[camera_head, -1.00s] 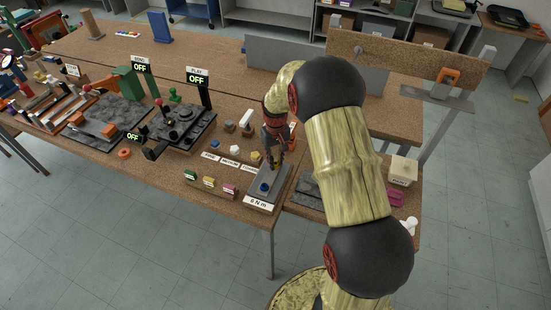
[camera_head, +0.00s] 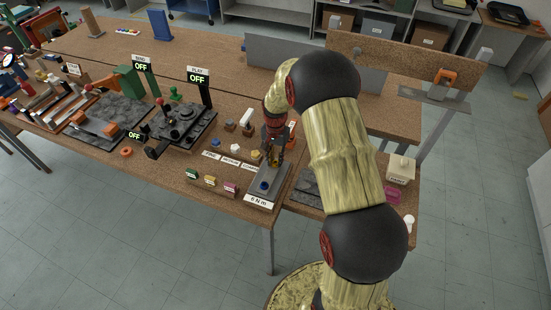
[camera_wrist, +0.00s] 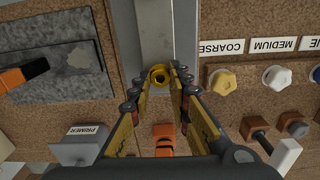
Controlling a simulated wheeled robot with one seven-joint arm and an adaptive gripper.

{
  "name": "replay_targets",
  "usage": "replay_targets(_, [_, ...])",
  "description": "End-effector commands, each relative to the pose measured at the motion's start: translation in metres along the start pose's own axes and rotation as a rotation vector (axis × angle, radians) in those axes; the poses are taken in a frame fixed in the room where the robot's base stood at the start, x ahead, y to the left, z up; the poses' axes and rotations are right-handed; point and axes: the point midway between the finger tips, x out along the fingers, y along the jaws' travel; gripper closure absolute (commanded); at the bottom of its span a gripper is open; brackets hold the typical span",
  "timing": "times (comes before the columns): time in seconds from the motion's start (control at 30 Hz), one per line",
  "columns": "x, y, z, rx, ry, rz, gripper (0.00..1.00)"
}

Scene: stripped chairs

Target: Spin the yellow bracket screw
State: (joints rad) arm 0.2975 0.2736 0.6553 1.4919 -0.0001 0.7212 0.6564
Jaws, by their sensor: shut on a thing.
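The yellow screw (camera_wrist: 160,76) shows in the wrist view as a round head with a dark hollow middle, in front of a grey metal bar (camera_wrist: 155,35). My gripper (camera_wrist: 159,84) has its fingertips on both sides of the screw and is shut on it. In the head view my gripper (camera_head: 274,160) points down over the grey plate (camera_head: 276,185) labelled "6 N m". The screw is hidden there behind the fingers. A blue knob (camera_head: 264,186) stands on the front part of that plate.
Yellow (camera_wrist: 222,81) and white (camera_wrist: 275,77) knobs stand beside the labels COARSE and MEDIUM. An orange item (camera_wrist: 163,139) and a PRIMER box (camera_wrist: 80,146) lie near my fingers in the wrist view. A dark fixture (camera_head: 181,128) stands left on the bench.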

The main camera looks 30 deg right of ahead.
Motion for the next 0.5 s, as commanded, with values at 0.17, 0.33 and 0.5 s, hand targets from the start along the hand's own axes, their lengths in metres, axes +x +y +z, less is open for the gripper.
replay_targets(0.17, [-0.0003,-0.0007,-0.0001,0.055,0.001,-0.001,1.00])
replay_targets(0.33, [-0.0001,-0.0007,-0.0002,0.078,0.001,-0.001,1.00])
replay_targets(0.5, [-0.0001,-0.0008,-0.0002,0.082,0.001,-0.001,1.00])
